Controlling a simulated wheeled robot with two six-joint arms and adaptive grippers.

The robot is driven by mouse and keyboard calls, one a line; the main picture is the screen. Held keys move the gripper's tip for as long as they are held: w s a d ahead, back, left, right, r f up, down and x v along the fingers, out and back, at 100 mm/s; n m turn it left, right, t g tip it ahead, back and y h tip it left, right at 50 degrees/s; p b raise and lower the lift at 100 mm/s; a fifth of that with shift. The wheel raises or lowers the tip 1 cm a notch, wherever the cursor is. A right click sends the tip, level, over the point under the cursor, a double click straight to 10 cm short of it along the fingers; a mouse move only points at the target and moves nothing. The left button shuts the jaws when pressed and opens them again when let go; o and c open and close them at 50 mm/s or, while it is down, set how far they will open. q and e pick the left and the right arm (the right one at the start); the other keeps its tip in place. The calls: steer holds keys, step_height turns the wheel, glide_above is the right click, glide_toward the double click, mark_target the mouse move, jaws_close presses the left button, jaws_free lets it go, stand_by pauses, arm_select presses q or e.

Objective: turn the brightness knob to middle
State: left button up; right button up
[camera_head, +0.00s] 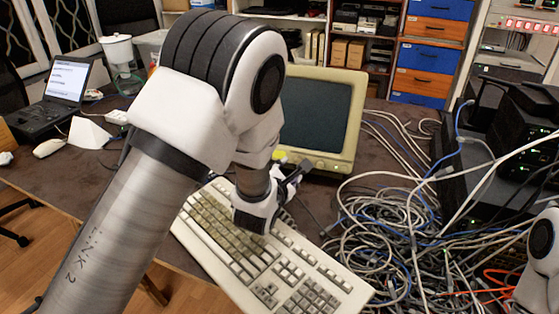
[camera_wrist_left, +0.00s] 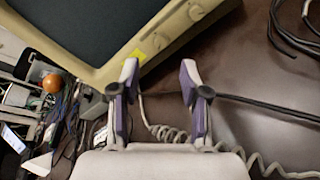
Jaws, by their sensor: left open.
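The beige monitor (camera_head: 362,105) with a dark screen stands at the back of the desk. Its lower bezel carries small knobs, hard to make out in the head view. In the left wrist view, a round knob (camera_wrist_left: 195,12) sits on the bezel beyond the fingertips, right of a yellow sticker (camera_wrist_left: 138,54). Which knob sets brightness cannot be read. My left gripper (camera_wrist_left: 158,72) is open, empty and apart from the knob. In the head view the left gripper (camera_head: 290,172) is small and dark, close to the monitor's lower bezel. My right gripper is not seen.
A beige keyboard (camera_head: 262,262) lies below my left arm. Tangled cables (camera_head: 385,225) cover the desk to the right, beside black network equipment (camera_head: 480,160). A laptop (camera_head: 62,88) and white mouse (camera_head: 48,148) are at left. A coiled cord (camera_wrist_left: 165,132) runs below the fingers.

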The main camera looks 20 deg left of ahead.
mark_target(297, 161)
arm_select(q)
steer(key=x, duration=0.8)
steer(key=shift+w+a+f, duration=0.1)
steer(key=shift+f, duration=0.2)
steer(key=shift+r, duration=0.1)
jaws_close()
